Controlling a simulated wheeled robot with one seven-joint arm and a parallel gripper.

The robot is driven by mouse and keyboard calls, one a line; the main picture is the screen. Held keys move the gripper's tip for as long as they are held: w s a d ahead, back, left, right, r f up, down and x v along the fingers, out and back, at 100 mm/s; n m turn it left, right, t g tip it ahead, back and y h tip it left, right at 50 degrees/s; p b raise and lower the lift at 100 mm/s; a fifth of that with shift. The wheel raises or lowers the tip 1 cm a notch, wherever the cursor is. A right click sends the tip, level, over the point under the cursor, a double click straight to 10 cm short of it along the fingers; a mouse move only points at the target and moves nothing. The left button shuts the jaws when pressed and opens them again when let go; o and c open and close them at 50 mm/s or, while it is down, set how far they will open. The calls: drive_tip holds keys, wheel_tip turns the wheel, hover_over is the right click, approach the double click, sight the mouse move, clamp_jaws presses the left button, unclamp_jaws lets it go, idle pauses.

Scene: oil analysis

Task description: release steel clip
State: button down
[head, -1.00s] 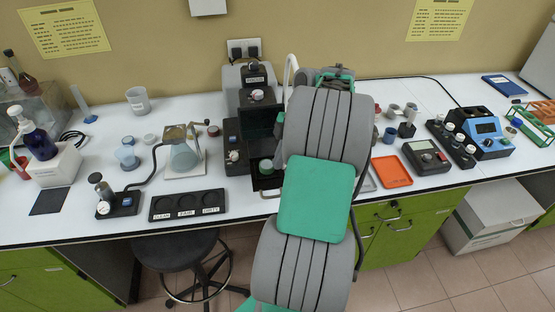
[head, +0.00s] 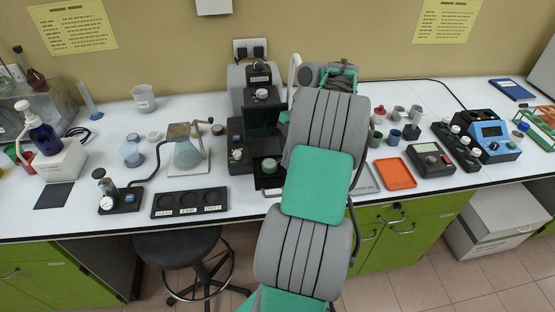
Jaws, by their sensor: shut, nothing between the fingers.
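I cannot make out the steel clip for certain. A conical flask (head: 187,155) with grey-blue contents stands on a pale plate left of centre, with a brownish metal piece (head: 180,131) at its neck. My grey and green arm reaches up the middle of the head view over the bench. My gripper's fingertips are hidden behind the arm's own links, so neither they nor anything at them shows. A dark stepped apparatus (head: 236,158) stands just left of the arm, partly covered by it.
A black three-well tray (head: 190,203) and a small gauge unit (head: 120,200) lie at the front left. Right of the arm are an orange tray (head: 396,174), several small cups, a meter (head: 431,160) and a blue device (head: 486,132). A dark stool (head: 178,249) stands below the bench.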

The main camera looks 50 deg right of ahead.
drive_tip(key=n, duration=0.1)
drive_tip(key=d+n+g, duration=0.1)
drive_tip(key=n, duration=0.1)
drive_tip(key=shift+s+d+n, duration=0.15)
drive_tip(key=shift+s+n, duration=0.1)
drive_tip(key=shift+n, duration=0.15)
drive_tip(key=shift+d+p, duration=0.5)
drive_tip(key=shift+d, duration=0.2)
drive_tip(key=shift+w+a, duration=0.45)
drive_tip(key=shift+w, duration=0.2)
drive_tip(key=shift+r, duration=0.1)
